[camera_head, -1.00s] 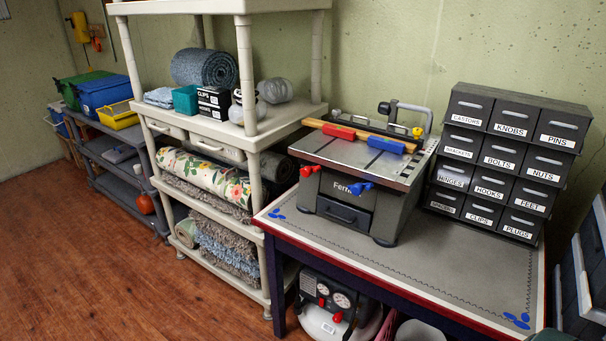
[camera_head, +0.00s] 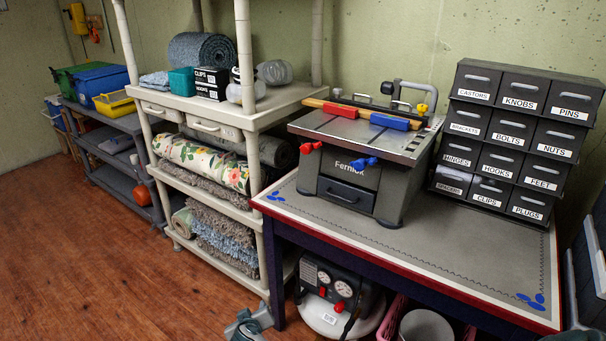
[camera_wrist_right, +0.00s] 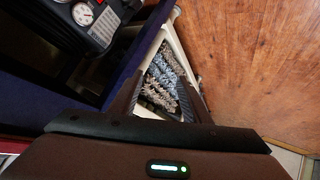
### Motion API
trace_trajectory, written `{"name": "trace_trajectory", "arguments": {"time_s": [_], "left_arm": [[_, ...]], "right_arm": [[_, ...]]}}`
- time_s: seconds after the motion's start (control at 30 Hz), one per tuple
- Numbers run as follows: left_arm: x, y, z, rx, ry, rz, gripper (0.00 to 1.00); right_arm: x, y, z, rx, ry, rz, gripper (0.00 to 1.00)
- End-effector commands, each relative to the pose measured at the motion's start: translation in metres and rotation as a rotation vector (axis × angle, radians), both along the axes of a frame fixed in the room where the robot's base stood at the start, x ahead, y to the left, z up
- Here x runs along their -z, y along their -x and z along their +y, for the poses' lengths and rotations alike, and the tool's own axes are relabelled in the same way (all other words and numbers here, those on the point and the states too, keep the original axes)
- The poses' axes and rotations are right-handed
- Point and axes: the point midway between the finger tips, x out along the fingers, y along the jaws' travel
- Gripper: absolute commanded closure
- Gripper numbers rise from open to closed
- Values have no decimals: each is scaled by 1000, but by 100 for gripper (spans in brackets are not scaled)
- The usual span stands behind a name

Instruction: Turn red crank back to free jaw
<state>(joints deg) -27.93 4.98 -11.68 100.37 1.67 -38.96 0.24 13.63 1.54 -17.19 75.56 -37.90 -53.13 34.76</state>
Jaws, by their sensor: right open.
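The red crank (camera_head: 311,147) sticks out at the front left of the dark Fermion-style machine (camera_head: 345,185) on the bench. A blue crank (camera_head: 365,163) is to its right on the same front. On the machine's top, a red jaw block (camera_head: 340,110) and a blue jaw block (camera_head: 390,122) lie along a wooden strip (camera_head: 312,103). My right gripper (camera_head: 248,324) is low at the bottom edge, below and left of the bench, well apart from the red crank. In the right wrist view its dark fingers (camera_wrist_right: 157,100) are spread with nothing held. My left gripper is not in view.
The bench (camera_head: 420,240) has a red edge and free room in front of the machine. A labelled drawer cabinet (camera_head: 515,140) stands right of the machine. A cream shelf (camera_head: 225,205) with rolled rugs stands left. A compressor (camera_head: 335,300) sits under the bench.

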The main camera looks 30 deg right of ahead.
Motion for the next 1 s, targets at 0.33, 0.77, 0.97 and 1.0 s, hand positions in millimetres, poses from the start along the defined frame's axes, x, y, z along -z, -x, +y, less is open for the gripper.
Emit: {"name": "trace_trajectory", "arguments": {"time_s": [0.33,0.77,0.97,1.0], "left_arm": [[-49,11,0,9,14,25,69],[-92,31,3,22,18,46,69],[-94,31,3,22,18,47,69],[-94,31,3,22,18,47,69]], "right_arm": [[-269,-91,-64,544,79,-539,57],[-430,-47,-84,929,-8,-974,57],[-432,-45,-85,935,-9,-980,57],[-432,-45,-85,934,-9,-980,57]]}}
